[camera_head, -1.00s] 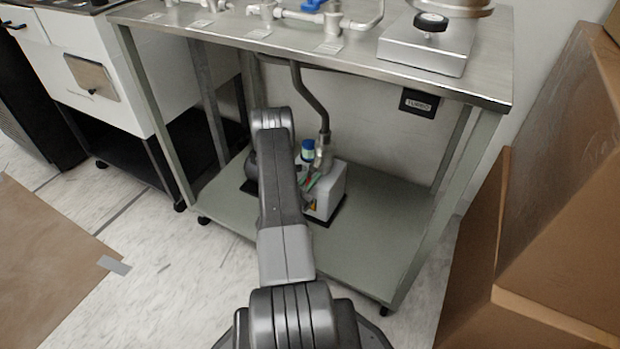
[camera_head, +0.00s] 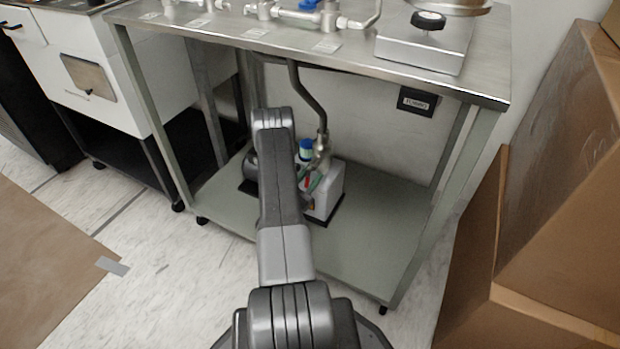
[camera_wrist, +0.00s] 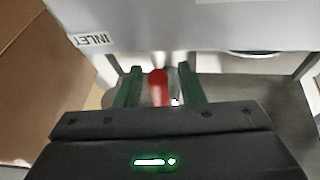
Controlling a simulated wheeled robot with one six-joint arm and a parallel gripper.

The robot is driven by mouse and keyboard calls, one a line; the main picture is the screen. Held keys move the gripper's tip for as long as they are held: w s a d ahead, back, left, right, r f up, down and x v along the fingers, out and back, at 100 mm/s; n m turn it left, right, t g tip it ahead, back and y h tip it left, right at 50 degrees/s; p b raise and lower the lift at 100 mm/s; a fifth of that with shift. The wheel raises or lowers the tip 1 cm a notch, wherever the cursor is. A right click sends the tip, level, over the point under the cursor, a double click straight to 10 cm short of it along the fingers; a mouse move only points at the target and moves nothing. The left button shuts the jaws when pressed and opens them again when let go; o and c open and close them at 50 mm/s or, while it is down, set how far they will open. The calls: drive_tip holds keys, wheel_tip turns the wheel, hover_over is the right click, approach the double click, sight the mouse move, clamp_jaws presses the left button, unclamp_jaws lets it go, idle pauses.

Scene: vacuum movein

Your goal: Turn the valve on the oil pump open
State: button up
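The oil pump (camera_head: 327,190) is a white box on the lower shelf of the steel table, with a blue cap (camera_head: 306,146) and a metal pipe rising from its top. In the wrist view its white side (camera_wrist: 230,25) fills the top, with an "INLET" label. A red valve handle (camera_wrist: 158,86) shows between the two green fingers of my gripper (camera_wrist: 160,88). The fingers stand apart, with gaps visible beside the red handle. Contact with the handle cannot be told. In the head view my arm hides most of the gripper and the pump's left part.
The steel tabletop (camera_head: 370,50) lies above the pump, with table legs on both sides. A bent metal pipe (camera_head: 308,97) comes down to the pump. Cardboard (camera_head: 565,170) leans at the right. The shelf (camera_head: 375,215) is clear right of the pump.

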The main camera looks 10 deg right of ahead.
drive_tip(key=shift+s+a, duration=0.1)
drive_tip(key=b, duration=0.8)
approach(306, 184)
drive_tip(key=x, duration=0.4)
drive_tip(key=shift+p+v, duration=0.6)
drive_tip(key=shift+v, duration=1.95)
drive_tip(key=shift+r, duration=0.15)
